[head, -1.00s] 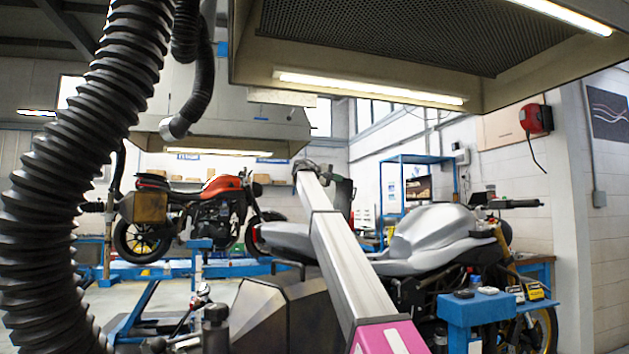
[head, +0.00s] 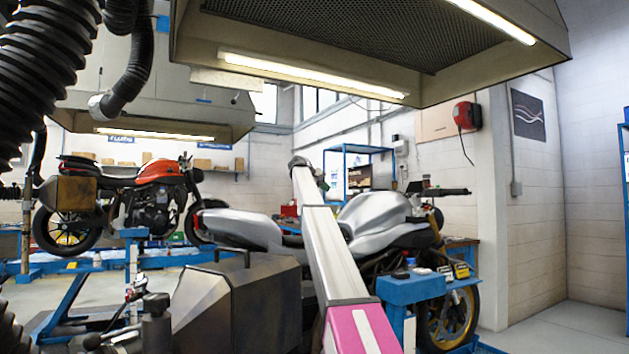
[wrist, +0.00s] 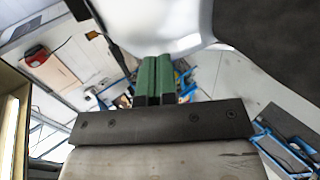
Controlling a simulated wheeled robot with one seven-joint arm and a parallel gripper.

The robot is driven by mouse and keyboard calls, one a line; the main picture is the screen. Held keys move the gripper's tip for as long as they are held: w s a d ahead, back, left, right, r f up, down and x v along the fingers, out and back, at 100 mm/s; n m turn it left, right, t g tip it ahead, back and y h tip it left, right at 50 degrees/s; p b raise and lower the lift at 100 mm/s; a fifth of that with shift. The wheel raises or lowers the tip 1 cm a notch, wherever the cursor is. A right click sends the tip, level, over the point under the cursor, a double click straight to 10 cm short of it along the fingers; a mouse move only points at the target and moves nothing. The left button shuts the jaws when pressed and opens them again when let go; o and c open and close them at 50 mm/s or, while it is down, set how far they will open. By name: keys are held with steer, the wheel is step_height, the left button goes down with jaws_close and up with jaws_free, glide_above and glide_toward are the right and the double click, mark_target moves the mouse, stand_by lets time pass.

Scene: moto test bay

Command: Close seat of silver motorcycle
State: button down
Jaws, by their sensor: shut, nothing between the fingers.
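The silver motorcycle (head: 372,220) stands at centre right in the head view, its tank to the right of my arm. Its grey tail and seat section (head: 240,229) lies to the left of my arm, which hides the part between. I cannot tell how far the seat is raised. In the wrist view, my gripper (wrist: 155,80) shows as two green fingers pressed together and empty. A pale silver surface (wrist: 155,22) and a dark surface (wrist: 275,35) are close beyond the fingers. Whether the fingers touch either cannot be told.
A blue stand (head: 410,290) with small items is in front of the silver motorcycle. An orange motorcycle (head: 150,178) stands on a blue lift at the left. A large hood (head: 400,45) hangs overhead, and a black hose (head: 55,65) hangs at upper left. Floor at right is clear.

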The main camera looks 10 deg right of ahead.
steer(key=d+f+y, duration=0.1)
steer(key=d+f, duration=0.1)
steer(key=f, duration=0.2)
steer(key=w+d+f+y, duration=0.1)
steer(key=d+f, duration=0.2)
steer(key=f, duration=0.2)
steer(key=w+d+f+y, duration=0.1)
steer(key=d+f, duration=0.2)
steer(key=f, duration=0.1)
steer(key=shift+w+f+g, duration=0.1)
steer(key=shift+f+g, duration=0.1)
steer(key=shift+g, duration=0.2)
steer(key=shift+w+d+f, duration=0.1)
steer(key=shift+d+f, duration=0.2)
steer(key=shift+f, duration=0.5)
